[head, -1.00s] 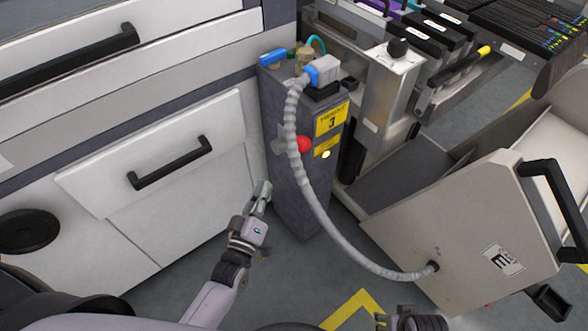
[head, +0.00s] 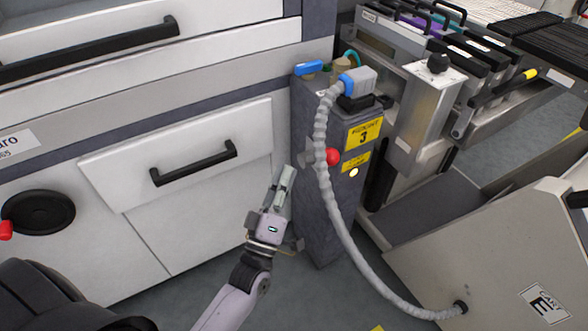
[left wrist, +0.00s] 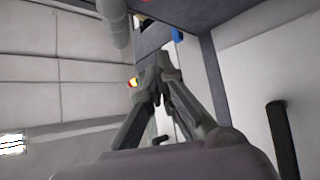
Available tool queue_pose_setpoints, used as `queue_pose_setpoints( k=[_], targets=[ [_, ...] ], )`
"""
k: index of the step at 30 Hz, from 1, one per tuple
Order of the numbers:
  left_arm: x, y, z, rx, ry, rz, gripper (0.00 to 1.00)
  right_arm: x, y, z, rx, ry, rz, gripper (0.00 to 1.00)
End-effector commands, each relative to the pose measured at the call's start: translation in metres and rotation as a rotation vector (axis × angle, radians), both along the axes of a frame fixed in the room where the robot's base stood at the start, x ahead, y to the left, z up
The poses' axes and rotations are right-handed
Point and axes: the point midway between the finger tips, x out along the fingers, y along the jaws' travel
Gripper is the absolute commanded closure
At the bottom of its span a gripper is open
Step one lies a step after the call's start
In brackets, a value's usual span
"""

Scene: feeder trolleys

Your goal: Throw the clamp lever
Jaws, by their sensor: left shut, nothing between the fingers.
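A grey post (head: 318,240) stands beside the white cabinet. A second lever, dark with a yellow tip (head: 530,75), lies along the trolley's side at the upper right. My left gripper (head: 287,172) is shut and empty. In the head view it is left of and slightly below the red knob, apart from it. Its closed fingers show in the left wrist view (left wrist: 158,78). My right gripper is out of view.
The ribbed hose (head: 345,235) runs from a blue and grey plug (head: 360,82) down to a beige panel (head: 440,260). A cabinet drawer handle (head: 195,163) is left of my gripper. A yellow label (head: 364,131) marks the post. Grey floor is free below.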

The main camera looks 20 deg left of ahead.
Motion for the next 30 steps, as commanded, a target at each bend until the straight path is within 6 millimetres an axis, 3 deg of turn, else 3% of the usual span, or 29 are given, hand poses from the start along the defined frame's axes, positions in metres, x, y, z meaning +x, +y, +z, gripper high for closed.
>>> queue_pose_setpoints(
  k=[12, 13, 15, 21, 30],
  targets=[
    [0.077, 0.003, 0.041, 0.001, -0.005, 0.001, 1.0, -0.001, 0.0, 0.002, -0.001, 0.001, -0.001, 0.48],
    [0.077, -0.002, 0.035, -0.002, 0.002, -0.001, 1.0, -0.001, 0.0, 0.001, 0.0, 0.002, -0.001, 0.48],
    [0.075, -0.012, 0.027, -0.004, 0.003, -0.001, 1.0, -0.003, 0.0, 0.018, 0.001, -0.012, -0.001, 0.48],
    [0.073, -0.028, 0.018, 0.0, 0.001, 0.0, 1.0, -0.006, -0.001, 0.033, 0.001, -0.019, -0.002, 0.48],
    [0.073, -0.031, 0.017, 0.001, 0.0, 0.0, 1.0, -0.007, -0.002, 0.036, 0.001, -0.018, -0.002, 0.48]
  ],
)
